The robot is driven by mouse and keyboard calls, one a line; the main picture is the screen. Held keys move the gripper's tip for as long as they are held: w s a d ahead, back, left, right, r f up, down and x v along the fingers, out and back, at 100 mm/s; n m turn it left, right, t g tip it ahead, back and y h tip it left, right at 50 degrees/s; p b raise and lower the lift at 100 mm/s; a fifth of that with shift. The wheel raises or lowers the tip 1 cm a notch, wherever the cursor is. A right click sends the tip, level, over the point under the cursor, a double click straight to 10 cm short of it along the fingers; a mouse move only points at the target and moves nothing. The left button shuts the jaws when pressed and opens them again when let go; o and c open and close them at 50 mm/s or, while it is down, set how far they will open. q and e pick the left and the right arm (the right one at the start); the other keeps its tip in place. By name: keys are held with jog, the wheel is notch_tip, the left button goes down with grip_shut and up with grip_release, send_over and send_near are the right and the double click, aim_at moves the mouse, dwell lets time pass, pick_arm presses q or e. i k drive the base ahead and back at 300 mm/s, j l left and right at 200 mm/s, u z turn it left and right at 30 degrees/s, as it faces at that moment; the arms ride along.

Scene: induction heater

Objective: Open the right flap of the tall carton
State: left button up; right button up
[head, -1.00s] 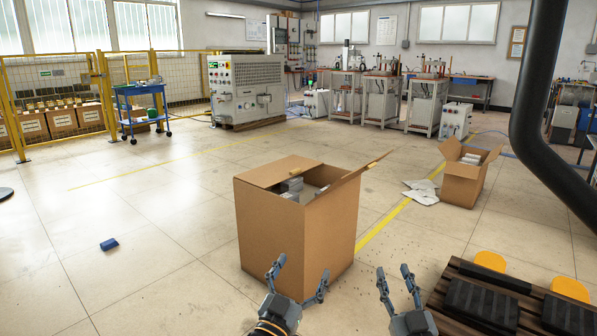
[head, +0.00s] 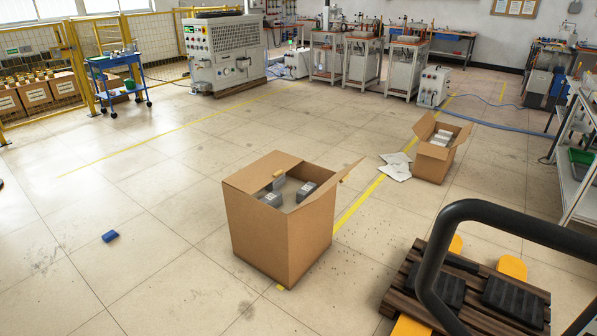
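The tall carton (head: 275,237) stands upright on the floor near the middle of the head view. Its top is partly open, and grey blocks (head: 305,192) show inside. The right flap (head: 343,174) slants up and outward from the right side of the opening. Another flap (head: 258,172) at the back left lies about level and covers part of the opening. Neither of my grippers is in view.
A smaller open carton (head: 435,162) and white sheets (head: 397,166) lie behind right. A dark curved bar (head: 500,214) crosses in front of a pallet (head: 396,296) with yellow forks at right. A blue object (head: 110,236) lies on the otherwise clear floor at left.

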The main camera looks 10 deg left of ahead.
aim_at(251, 178)
jog(key=i+j+z, duration=0.2)
jog(key=z, duration=0.25)
jog(key=i+j+z, duration=0.15)
jog(key=j+z, duration=0.25)
jog(key=j, duration=0.1)
